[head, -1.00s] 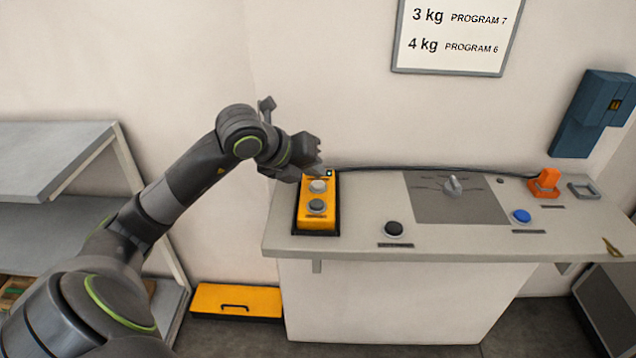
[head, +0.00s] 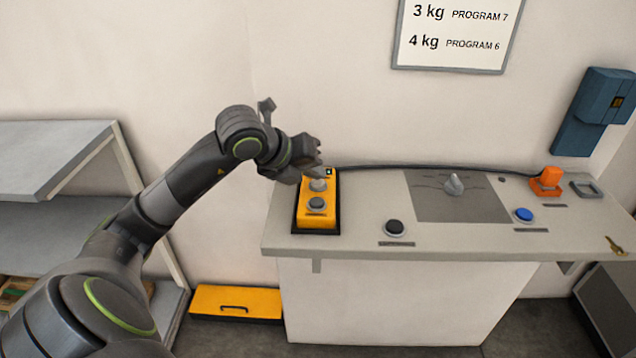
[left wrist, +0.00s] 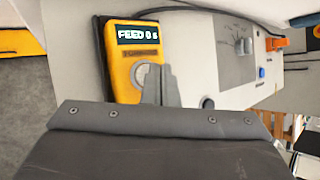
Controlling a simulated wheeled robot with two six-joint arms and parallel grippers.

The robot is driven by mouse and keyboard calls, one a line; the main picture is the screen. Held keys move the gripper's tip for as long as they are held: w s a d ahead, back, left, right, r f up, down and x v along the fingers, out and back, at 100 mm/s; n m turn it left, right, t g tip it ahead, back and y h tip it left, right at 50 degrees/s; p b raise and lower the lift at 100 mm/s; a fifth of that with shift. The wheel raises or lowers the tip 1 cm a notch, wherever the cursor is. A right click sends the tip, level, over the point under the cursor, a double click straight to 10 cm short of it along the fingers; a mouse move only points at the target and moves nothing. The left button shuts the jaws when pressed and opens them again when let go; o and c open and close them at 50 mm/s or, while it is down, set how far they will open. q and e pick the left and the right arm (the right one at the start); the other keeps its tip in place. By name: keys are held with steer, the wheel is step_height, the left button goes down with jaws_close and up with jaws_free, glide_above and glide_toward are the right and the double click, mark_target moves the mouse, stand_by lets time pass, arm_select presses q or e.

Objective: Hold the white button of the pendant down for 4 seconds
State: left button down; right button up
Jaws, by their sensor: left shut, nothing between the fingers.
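The yellow pendant (head: 305,218) lies in a dark holder at the left end of the console. Its white button (head: 318,185) is at the upper part, with a dark grey button (head: 316,203) below it. Its small display (left wrist: 138,34) reads "FEED 0 s" in the left wrist view. My left gripper (head: 318,172) is shut and empty, its fingertips just over the white button's far side; I cannot tell whether they touch it. My right gripper is not in view.
The console (head: 440,240) also carries a black button (head: 394,228), a grey knob (head: 453,184), a blue button (head: 523,215) and an orange part (head: 546,182). A black cable runs along its back edge by the wall. Grey shelves (head: 60,150) stand at left.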

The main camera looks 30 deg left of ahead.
mark_target(313, 184)
arm_select(q)
steer(key=shift+f+b, duration=0.4)
steer(key=shift+b, duration=0.1)
stand_by(0.5)
steer(key=shift+r, duration=0.15)
stand_by(3.7)
steer(key=shift+r+p, duration=0.45)
steer(key=shift+r, duration=0.25)
steer(key=shift+r, duration=0.1)
steer(key=shift+r+p, duration=1.6)
steer(key=shift+r, duration=0.85)
steer(key=shift+f, duration=0.1)
